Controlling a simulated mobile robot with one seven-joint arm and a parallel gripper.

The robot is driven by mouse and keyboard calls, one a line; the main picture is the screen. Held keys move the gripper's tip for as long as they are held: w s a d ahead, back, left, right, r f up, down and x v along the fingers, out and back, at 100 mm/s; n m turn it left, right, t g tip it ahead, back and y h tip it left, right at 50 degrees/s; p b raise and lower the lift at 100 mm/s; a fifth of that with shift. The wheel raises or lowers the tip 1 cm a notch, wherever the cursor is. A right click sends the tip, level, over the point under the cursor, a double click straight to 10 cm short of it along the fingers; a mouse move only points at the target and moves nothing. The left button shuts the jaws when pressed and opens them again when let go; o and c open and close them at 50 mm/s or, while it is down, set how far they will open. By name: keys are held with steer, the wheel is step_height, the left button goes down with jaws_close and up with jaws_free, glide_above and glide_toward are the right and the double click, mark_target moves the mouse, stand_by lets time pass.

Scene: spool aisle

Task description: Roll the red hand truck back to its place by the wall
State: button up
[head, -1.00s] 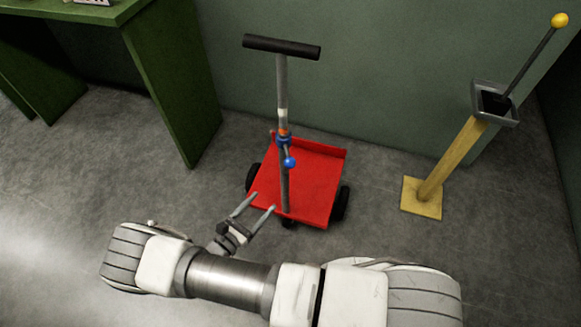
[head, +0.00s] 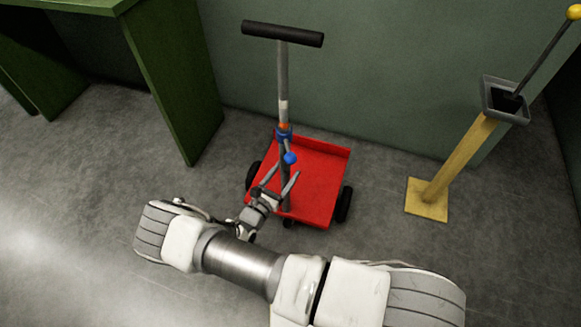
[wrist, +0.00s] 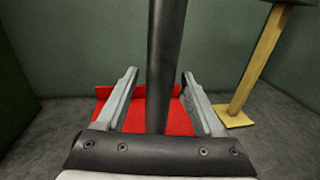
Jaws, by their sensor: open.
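The red hand truck (head: 318,180) stands upright on the floor close to the green wall, with dark wheels at its sides. Its grey pole (head: 282,85) rises to a black crossbar handle (head: 283,34). A blue collar with a blue ball knob (head: 290,158) and an orange band sits low on the pole. My gripper (head: 283,177) is open at the lower pole, below the knob. In the wrist view the pole (wrist: 164,65) stands between the two spread fingers (wrist: 158,85), with a gap on each side. The red bed (wrist: 150,108) shows behind them.
A green table (head: 175,85) with a panel leg stands at the left. A yellow post (head: 455,165) on a square base, with a grey box and a yellow-tipped lever, stands at the right. The floor (head: 90,200) at the left is clear.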

steer(key=x, duration=0.3)
steer(key=shift+w+d+b, duration=0.15)
steer(key=shift+w+b, duration=0.05)
steer(key=shift+b, duration=0.1)
jaws_close()
stand_by(1.2)
